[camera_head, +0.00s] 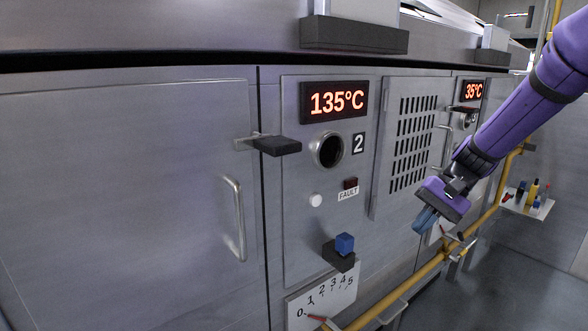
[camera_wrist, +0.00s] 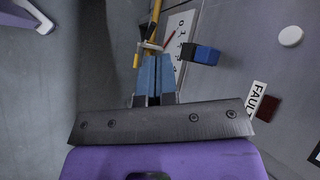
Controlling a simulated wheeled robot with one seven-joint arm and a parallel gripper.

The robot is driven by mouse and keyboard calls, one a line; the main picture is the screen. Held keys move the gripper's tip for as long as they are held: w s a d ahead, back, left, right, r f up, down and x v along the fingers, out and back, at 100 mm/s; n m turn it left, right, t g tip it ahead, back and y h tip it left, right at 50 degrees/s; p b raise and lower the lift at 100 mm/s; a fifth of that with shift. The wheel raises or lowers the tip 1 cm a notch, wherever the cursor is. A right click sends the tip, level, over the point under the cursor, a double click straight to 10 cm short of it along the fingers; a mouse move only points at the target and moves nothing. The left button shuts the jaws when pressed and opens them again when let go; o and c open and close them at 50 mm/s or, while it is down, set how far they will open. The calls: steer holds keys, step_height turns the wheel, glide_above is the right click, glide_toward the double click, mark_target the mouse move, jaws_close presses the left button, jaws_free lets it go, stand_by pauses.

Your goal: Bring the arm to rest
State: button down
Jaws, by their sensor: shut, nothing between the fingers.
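My purple arm reaches in from the upper right in the head view. My gripper (camera_head: 425,219) hangs in front of the cabinet wall, tilted down, with blue fingers. In the wrist view my gripper (camera_wrist: 154,62) shows its two blue fingers side by side, shut with nothing held. It appears clear of the panel and touches nothing that I can see.
Panel 2 (camera_head: 300,225) has a 135°C display (camera_head: 334,102), a round port (camera_head: 328,150) and a blue-topped knob (camera_head: 344,244) above a numbered scale (camera_head: 322,296). A yellow pipe (camera_head: 412,280) runs low along the front. A small shelf (camera_head: 517,208) with bottles is at right.

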steer(key=s+d+r+n+t+h, duration=0.1)
steer(key=s+r, duration=0.3)
steer(key=s, duration=0.4)
steer(key=s+d+r+n+t+h, duration=0.1)
steer(key=s+r+t+h, duration=0.3)
steer(key=s, duration=0.4)
steer(key=s+d+r+n+t+h, duration=0.1)
steer(key=s+r, duration=0.3)
steer(key=s, duration=0.4)
steer(key=shift+d+r+n+t+h, duration=0.15)
steer(key=shift+r+n+t+h, duration=0.25)
steer(key=shift+n+t+h, duration=0.35)
steer(key=c, duration=1.8)
jaws_free()
steer(key=shift+c, duration=0.2)
